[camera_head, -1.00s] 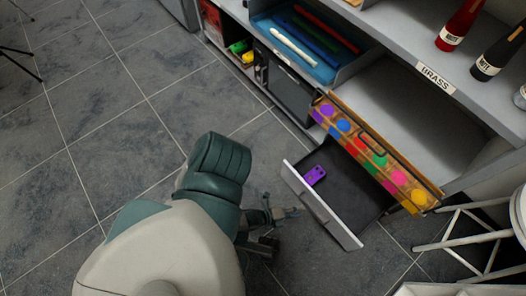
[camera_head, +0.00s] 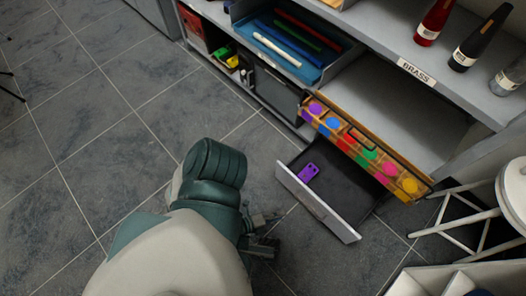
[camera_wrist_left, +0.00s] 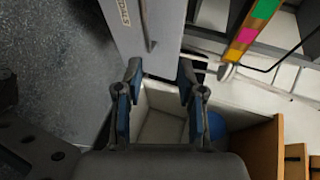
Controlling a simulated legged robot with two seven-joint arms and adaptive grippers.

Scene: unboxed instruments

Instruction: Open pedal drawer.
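The pedal drawer (camera_head: 318,205) stands pulled out from the lower shelf unit, with a light grey front and a dark inside. A purple pedal (camera_head: 308,173) lies inside it. My left gripper (camera_head: 268,234) is just in front of the drawer front in the head view, apart from it and empty. In the left wrist view its fingers (camera_wrist_left: 160,80) are spread open. The drawer front (camera_wrist_left: 143,25) with a handle and a partly readable label lies beyond the fingertips there. My right gripper is in neither view.
A wooden rack with coloured discs (camera_head: 366,154) sits above the open drawer. A white stool (camera_head: 485,215) stands at the right. A box with light inner walls (camera_wrist_left: 160,130) lies below my fingers in the wrist view.

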